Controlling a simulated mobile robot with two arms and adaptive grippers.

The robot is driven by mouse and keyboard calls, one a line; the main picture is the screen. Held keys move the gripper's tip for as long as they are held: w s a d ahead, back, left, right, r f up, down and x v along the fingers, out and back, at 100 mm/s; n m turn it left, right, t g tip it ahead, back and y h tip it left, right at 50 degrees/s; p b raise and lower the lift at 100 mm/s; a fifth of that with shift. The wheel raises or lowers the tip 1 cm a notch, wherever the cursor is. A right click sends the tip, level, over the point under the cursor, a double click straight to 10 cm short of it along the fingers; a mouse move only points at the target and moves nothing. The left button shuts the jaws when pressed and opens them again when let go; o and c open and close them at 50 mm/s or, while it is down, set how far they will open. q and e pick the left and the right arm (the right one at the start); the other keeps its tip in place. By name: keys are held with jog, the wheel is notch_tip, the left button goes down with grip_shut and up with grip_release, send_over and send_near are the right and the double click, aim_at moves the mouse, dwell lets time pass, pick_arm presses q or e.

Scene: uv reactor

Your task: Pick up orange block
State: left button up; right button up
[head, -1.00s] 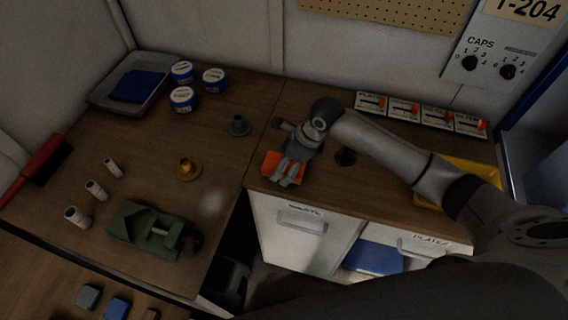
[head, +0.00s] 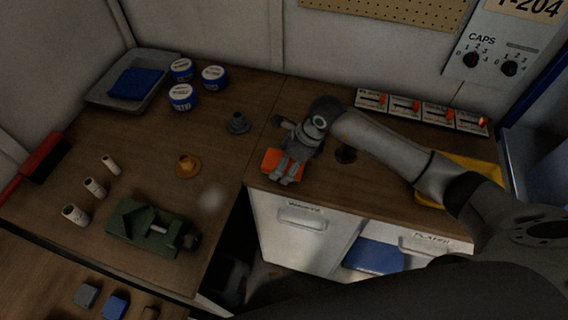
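The orange block (head: 270,159) lies on the wooden counter near its front edge, above the left drawer. My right gripper (head: 286,178) comes in from the right and points down over the block, its fingers covering the block's middle. Orange shows on the left of the fingers and a little between and beside them. The fingers look slightly apart, but I cannot tell whether they touch the block. My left gripper is not in the head view.
A yellow tray (head: 478,163) lies right.

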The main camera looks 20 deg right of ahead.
jog(key=c, duration=1.2)
jog(key=shift+r, duration=0.1)
jog(key=shift+r+p, duration=0.35)
jog(key=shift+p, duration=0.2)
jog(key=shift+w+r+b, duration=0.1)
jog(key=shift+r+b, duration=0.7)
jog(key=shift+b, duration=0.45)
jog(key=s+a+r+b, duration=0.1)
jog(key=s+r, duration=0.2)
jog(key=s, duration=0.1)
jog(key=s+a+r+b, duration=0.1)
jog(key=s+r+b, duration=0.1)
jog(key=s+r, duration=0.2)
jog(key=s+a+r+b, duration=0.2)
jog(key=s+r, duration=0.2)
jog(key=s, duration=0.1)
jog(key=shift+s, duration=0.35)
